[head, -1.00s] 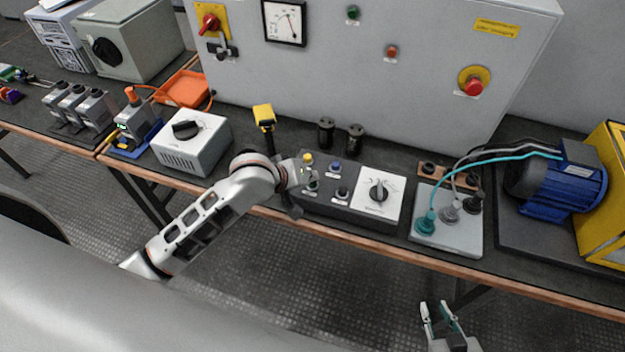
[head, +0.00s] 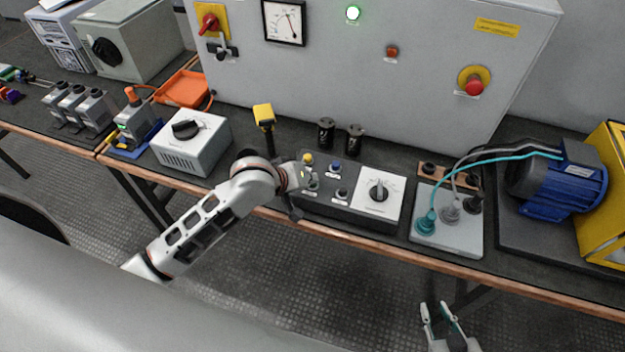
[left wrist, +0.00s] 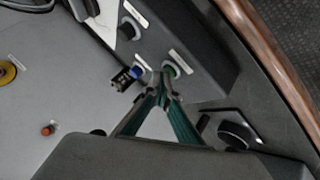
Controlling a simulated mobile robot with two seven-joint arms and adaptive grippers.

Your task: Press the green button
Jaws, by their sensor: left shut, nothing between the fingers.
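The green button (left wrist: 170,71) is on the dark control box, partly covered by my fingertips in the left wrist view. My left gripper (left wrist: 163,88) is shut and empty, its tips at the button and apparently touching it. In the head view my left gripper (head: 309,180) is over the left part of the control box (head: 367,219) and hides most of the button. A green lamp (head: 353,13) on the grey cabinet is lit. My right gripper (head: 434,310) is open and empty, low in front of the bench.
Next to the green button are a blue button (head: 335,167), a yellow button (head: 307,159) and a black button (head: 342,194). A rotary knob (head: 378,191) is on the right of the box. A yellow-topped device (head: 264,115) stands behind my left arm.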

